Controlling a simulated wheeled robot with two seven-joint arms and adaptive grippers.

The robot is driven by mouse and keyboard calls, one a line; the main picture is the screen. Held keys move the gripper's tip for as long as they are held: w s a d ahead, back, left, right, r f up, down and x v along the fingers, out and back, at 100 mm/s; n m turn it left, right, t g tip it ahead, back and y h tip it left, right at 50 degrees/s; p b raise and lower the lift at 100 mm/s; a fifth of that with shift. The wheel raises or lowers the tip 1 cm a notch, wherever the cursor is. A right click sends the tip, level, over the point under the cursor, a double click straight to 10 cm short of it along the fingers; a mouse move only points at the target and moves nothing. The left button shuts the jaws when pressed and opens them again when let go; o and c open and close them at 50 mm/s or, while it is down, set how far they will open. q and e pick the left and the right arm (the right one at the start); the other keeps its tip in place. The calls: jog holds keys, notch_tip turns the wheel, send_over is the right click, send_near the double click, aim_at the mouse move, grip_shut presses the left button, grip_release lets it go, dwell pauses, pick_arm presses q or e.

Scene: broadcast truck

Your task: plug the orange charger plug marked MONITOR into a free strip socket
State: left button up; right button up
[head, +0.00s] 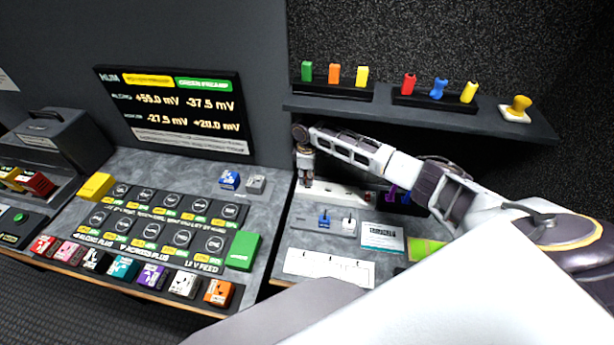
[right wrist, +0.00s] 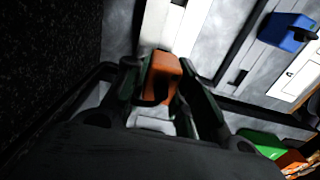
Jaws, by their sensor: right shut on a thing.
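My right gripper (head: 306,180) points down at the left end of the white power strip (head: 340,194), below the shelf. In the right wrist view its fingers (right wrist: 165,88) are shut on an orange plug (right wrist: 164,72). The plug lies in line with the white strip (right wrist: 178,25). I cannot tell whether its prongs touch or enter a socket, and no marking on it is legible. In the head view the plug is too small and covered to make out. The strip's right part is partly behind my right arm. My left gripper is not in view.
A shelf (head: 430,116) with coloured blocks overhangs the strip. Purple plugs (head: 390,193) sit near its right part. A button console (head: 150,222) and a green block (head: 242,250) lie left.

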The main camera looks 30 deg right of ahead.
jog(key=shift+p, duration=0.9)
dwell(1.1)
jog(key=shift+f+b, duration=0.6)
jog(key=shift+f, duration=0.65)
dwell(0.8)
jog(key=o, duration=1.1)
jog(key=shift+r, duration=0.1)
jog(key=shift+r, duration=3.65)
jog(key=shift+s+a+f, duration=0.1)
jog(key=shift+a, duration=0.05)
